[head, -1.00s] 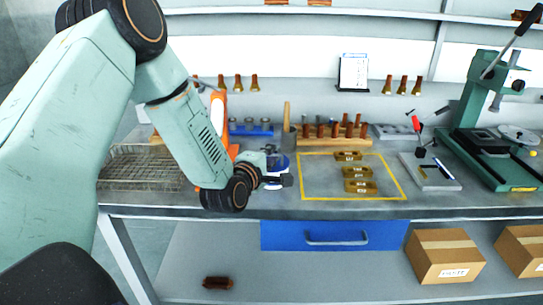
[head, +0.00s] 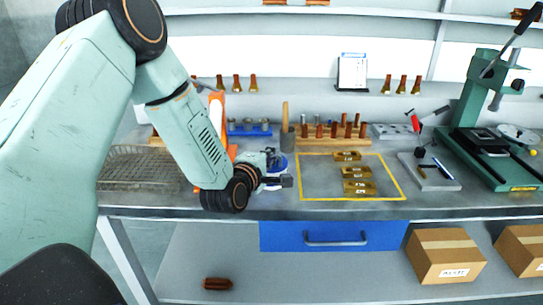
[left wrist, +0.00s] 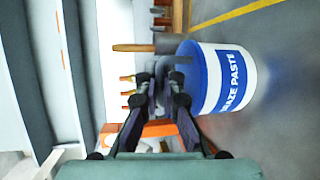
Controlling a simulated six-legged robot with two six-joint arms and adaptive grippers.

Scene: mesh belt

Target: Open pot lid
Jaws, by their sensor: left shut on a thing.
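The pot is a white tub with a blue "BRAZE PASTE" label (left wrist: 228,82), standing upright on the bench; it looks turned on its side in the left wrist view. Its blue top (left wrist: 192,78) faces my left gripper (left wrist: 163,88), whose fingers are closed together just over it, shut on the pot lid. The grip point itself is hidden between the dark fingers. In the head view the pot (head: 275,183) is partly covered by my left wrist and gripper (head: 274,160). My right gripper is in neither view.
A grey cup with a wooden handle (head: 286,115) stands close behind the pot. A wire basket (head: 140,168) is to the left. A yellow-outlined area (head: 325,178) with brass parts lies to the right. An orange stand (head: 217,115) is behind my arm.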

